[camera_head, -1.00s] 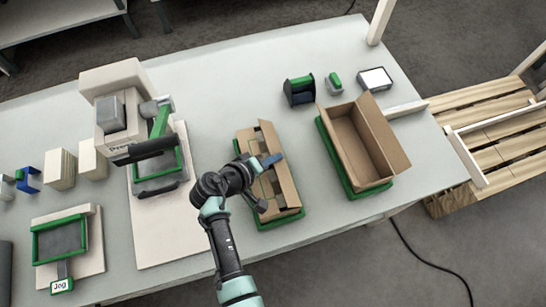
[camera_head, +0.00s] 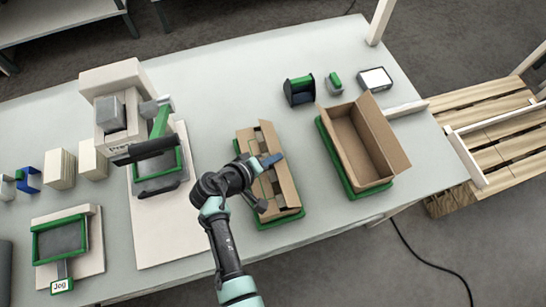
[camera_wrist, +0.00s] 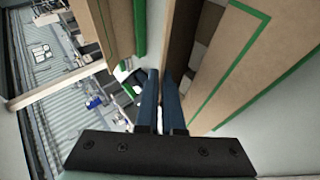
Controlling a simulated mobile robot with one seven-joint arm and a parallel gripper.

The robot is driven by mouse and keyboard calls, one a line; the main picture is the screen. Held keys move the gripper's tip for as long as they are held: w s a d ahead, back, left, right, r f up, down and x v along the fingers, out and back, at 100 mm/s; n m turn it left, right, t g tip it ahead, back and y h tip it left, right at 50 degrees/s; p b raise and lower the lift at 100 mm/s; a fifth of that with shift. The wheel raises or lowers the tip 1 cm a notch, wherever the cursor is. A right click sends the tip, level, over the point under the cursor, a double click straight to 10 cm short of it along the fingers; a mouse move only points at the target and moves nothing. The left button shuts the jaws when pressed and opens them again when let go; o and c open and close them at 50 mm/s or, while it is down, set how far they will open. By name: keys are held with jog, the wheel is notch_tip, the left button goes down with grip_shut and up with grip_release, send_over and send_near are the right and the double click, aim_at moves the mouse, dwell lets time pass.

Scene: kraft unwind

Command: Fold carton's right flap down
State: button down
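A narrow brown carton (camera_head: 288,188) sits in a green tray (camera_head: 280,222) near the table's front edge. Its right flap (camera_head: 272,140) stands as a long brown panel along its right side, partly behind my gripper (camera_head: 272,160). My gripper is over the carton's middle, its blue fingers by that flap; I cannot tell if they touch it. In the wrist view my gripper (camera_wrist: 160,75) shows its two fingers close together with nothing seen between them. Brown cardboard panels (camera_wrist: 250,60) lie to both sides of them.
A larger open carton (camera_head: 345,135) in a green tray (camera_head: 333,160) stands close on the right. A dark green-topped holder (camera_head: 299,90) is behind. A press-like machine (camera_head: 115,110) stands left. The table's front right corner is clear.

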dwell(0.4)
jog(key=f+h+b, duration=0.1)
jog(key=b, duration=0.2)
jog(key=shift+a+f+t+b, duration=0.15)
jog(key=shift+a+t+b, duration=0.05)
jog(key=shift+t+b, duration=0.1)
jog(key=shift+s+a+n+t+h+b, duration=0.15)
jog(key=shift+n+t+h+b, duration=0.35)
jog(key=shift+b, duration=0.65)
jog(key=shift+r, duration=0.2)
jog(key=c, duration=1)
grip_release()
jog(key=shift+c, duration=0.2)
